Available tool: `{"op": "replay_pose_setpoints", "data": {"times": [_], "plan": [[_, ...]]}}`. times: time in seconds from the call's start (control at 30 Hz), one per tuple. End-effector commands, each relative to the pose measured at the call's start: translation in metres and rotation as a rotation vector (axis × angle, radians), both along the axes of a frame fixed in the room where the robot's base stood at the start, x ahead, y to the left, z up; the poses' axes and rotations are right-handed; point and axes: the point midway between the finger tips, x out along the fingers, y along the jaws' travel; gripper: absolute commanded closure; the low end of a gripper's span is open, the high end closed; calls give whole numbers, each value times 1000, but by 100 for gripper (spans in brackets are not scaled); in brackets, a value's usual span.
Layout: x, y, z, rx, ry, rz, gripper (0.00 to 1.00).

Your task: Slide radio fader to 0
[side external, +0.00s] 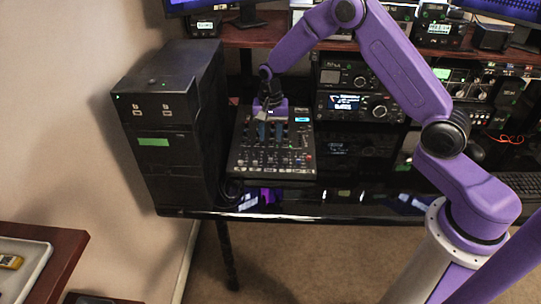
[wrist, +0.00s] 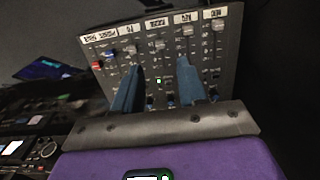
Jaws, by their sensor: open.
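The mixer panel (side external: 245,160) sits on the desk beside the black tower; it also shows in the wrist view (wrist: 230,45). It has a row of white labels and several slots with fader knobs. The labels are too small and blurred to read surely, so I cannot tell for certain which fader is the radio one. One grey knob (wrist: 160,44) shows just beyond the gap between my fingers, and another grey knob (wrist: 187,30) is beyond the right fingertip. My gripper (wrist: 160,65) is open, its two blue fingers apart over the panel. It also shows in the side view (side external: 270,133). I cannot tell whether the fingers touch the panel.
A black tower (side external: 165,130) stands close on the panel's left. Radio sets (side external: 345,103) are stacked on its right. A shelf (side external: 250,37) with screens runs behind. The desk's front edge (side external: 300,217) is a little in front of the panel.

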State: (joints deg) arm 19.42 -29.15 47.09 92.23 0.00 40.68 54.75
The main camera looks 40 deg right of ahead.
Motion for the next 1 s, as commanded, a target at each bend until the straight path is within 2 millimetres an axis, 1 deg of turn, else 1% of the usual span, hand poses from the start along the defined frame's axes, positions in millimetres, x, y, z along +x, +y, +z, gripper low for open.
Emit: {"op": "replay_pose_setpoints", "data": {"times": [0.03,0.1,0.3,0.5,0.7,0.93,0.97,1.0], "plan": [[-1,0,-11,-1,5,0,58],[-1,-1,-24,-1,5,0,58],[-1,0,-59,-1,4,1,58],[0,0,-82,-1,1,0,58],[0,0,-91,0,0,0,58],[0,0,-91,0,0,0,58],[0,0,-91,0,0,0,62],[0,0,-91,0,0,0,75]]}}
